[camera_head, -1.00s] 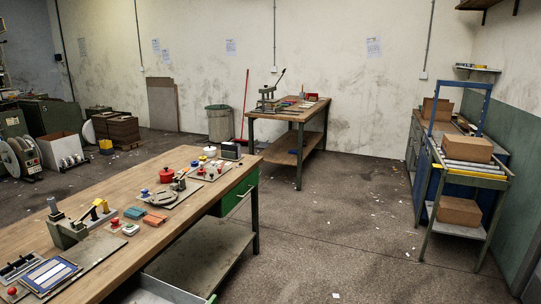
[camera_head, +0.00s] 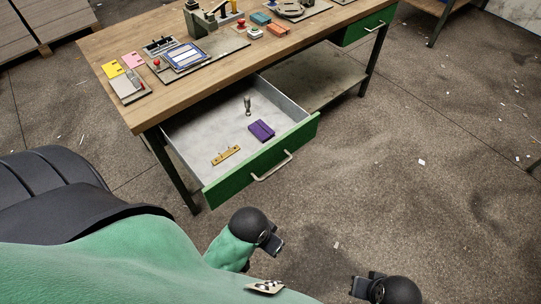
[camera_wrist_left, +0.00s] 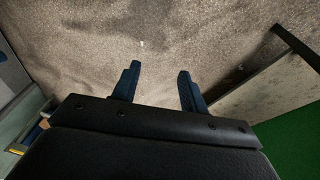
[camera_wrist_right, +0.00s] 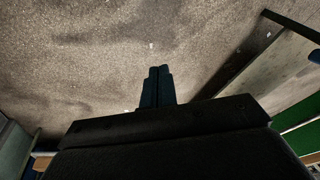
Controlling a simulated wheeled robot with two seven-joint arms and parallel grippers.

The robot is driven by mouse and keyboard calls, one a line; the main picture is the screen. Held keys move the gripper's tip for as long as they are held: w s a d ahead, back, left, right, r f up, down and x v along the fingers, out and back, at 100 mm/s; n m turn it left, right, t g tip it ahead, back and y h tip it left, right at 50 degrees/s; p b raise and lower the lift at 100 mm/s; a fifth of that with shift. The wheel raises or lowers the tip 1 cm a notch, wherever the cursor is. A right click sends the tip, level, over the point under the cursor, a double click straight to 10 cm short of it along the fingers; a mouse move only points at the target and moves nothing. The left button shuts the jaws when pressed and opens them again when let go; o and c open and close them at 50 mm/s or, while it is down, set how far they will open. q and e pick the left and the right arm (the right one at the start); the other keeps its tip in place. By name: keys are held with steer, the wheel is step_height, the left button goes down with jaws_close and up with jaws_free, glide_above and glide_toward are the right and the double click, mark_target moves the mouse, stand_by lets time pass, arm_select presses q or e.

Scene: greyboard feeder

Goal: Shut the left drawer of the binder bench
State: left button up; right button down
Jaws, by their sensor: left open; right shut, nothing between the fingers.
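The left drawer (camera_head: 255,166) of the binder bench (camera_head: 143,108) is pulled out, with a green front and a pale metal handle (camera_head: 272,167). Inside lie a purple block (camera_head: 261,130), a yellow-brown bar (camera_head: 226,155) and a small metal piece (camera_head: 248,105). My left gripper (camera_head: 275,246) is in front of and below the drawer front, apart from it. In the left wrist view its fingers (camera_wrist_left: 158,75) are spread and empty. My right gripper (camera_head: 360,287) is further right over the floor. In the right wrist view its fingers (camera_wrist_right: 158,82) are together with nothing between them.
A second green drawer (camera_head: 366,26) at the bench's right end looks shut. A lower shelf (camera_head: 315,77) lies between the drawers. Tools, cards and a blue-framed panel (camera_head: 186,57) stand on the bench top. The floor (camera_head: 430,190) to the right is open.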

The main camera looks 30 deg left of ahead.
steer(key=shift+s+a, duration=0.1)
steer(key=shift+a, duration=0.15)
